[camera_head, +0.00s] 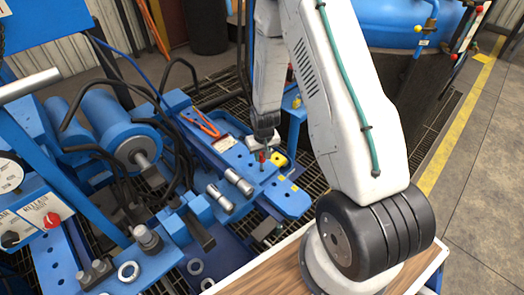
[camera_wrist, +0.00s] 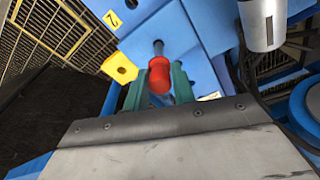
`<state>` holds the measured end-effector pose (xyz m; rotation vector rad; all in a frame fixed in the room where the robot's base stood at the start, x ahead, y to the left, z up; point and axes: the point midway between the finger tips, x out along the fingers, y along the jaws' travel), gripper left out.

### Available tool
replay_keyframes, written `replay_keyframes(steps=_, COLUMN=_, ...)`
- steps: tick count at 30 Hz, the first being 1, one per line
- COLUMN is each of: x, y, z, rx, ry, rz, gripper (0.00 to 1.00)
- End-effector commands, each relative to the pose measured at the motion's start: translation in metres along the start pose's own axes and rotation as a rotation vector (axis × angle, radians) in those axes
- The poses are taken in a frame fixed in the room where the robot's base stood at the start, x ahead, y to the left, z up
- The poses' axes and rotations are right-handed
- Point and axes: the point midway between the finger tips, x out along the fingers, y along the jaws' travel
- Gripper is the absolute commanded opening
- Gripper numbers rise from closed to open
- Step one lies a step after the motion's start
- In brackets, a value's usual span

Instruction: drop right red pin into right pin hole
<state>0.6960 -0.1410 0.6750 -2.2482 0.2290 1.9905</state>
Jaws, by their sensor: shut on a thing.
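The red pin (camera_wrist: 160,75) is in the wrist view, a red cylinder with a thin dark shank pointing away at the blue plate (camera_wrist: 185,38). My gripper (camera_wrist: 158,92) is shut on it, with green fingers on both sides. In the head view the red pin (camera_head: 262,157) shows small and upright below my gripper (camera_head: 264,145), over the blue plate (camera_head: 288,197). Whether the shank's tip is in a hole or above it cannot be told; the hole itself is not clearly visible.
A yellow block (camera_head: 278,159) sits beside the pin; a yellow bracket (camera_wrist: 120,68) shows in the wrist view. Orange-handled pliers (camera_head: 208,126) lie behind. Black hoses (camera_head: 185,150) run at left.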

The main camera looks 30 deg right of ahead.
Motion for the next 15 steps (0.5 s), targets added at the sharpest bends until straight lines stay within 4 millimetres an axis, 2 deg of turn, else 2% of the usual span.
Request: replay_keyframes(steps=15, x=0.036, y=0.0, z=0.004, rx=0.0, ry=-0.001, rz=0.001, gripper=0.0)
